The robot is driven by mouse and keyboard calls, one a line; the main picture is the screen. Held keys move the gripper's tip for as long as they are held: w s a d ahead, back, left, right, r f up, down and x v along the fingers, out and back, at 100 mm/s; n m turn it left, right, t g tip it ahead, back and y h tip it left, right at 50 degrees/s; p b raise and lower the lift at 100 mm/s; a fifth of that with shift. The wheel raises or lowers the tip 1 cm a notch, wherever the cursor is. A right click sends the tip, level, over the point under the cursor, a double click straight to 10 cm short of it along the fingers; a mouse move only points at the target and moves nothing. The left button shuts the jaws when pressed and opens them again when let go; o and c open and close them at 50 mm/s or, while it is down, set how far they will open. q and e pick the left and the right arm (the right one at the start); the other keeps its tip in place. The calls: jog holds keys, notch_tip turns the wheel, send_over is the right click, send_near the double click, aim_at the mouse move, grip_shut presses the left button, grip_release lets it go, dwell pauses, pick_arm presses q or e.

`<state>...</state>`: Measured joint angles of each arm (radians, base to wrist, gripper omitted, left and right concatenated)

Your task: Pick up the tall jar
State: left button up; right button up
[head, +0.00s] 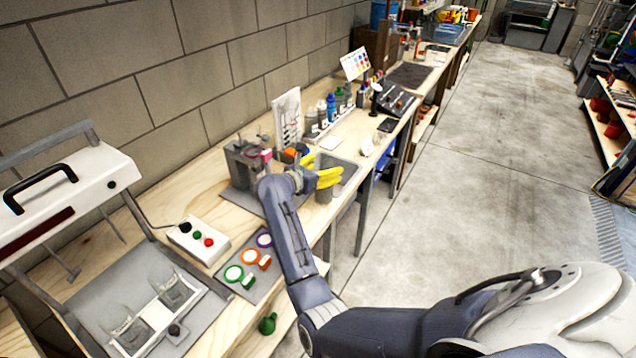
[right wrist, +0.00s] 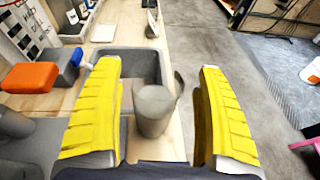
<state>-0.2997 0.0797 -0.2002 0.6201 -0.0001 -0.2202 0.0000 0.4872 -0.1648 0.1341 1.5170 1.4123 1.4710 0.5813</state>
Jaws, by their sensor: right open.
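A plain grey cylindrical vessel, which looks like the tall jar (right wrist: 153,112), stands upright by the near edge of the workbench, beside a grey tray. In the head view the jar (head: 324,194) shows just below the yellow fingers. My right gripper (head: 328,178) is open; in the right wrist view its two yellow fingers (right wrist: 158,72) are wide apart, with the jar between them in the picture. I see no finger touching it. A thin grey piece shows at the jar's right side; I cannot tell what it is. My left gripper is not in view.
The grey tray (right wrist: 137,57) lies behind the jar. An orange block (right wrist: 30,77) is to the left. A grey vise-like fixture (head: 245,163) stands left of my right gripper. Bottles (head: 331,107) line the bench further back. Open floor (head: 480,160) lies right of the bench.

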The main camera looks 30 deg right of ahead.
notch_tip(320, 180, down, 4)
jog(key=s+a+y, duration=0.1)
jog(key=a, duration=0.2)
jog(key=x, duration=0.7)
jog(key=shift+d+f+y, duration=0.2)
jog(key=shift+y, duration=0.1)
jog(key=shift+c, duration=0.2)
grip_shut()
jog(key=shift+w+r, duration=0.1)
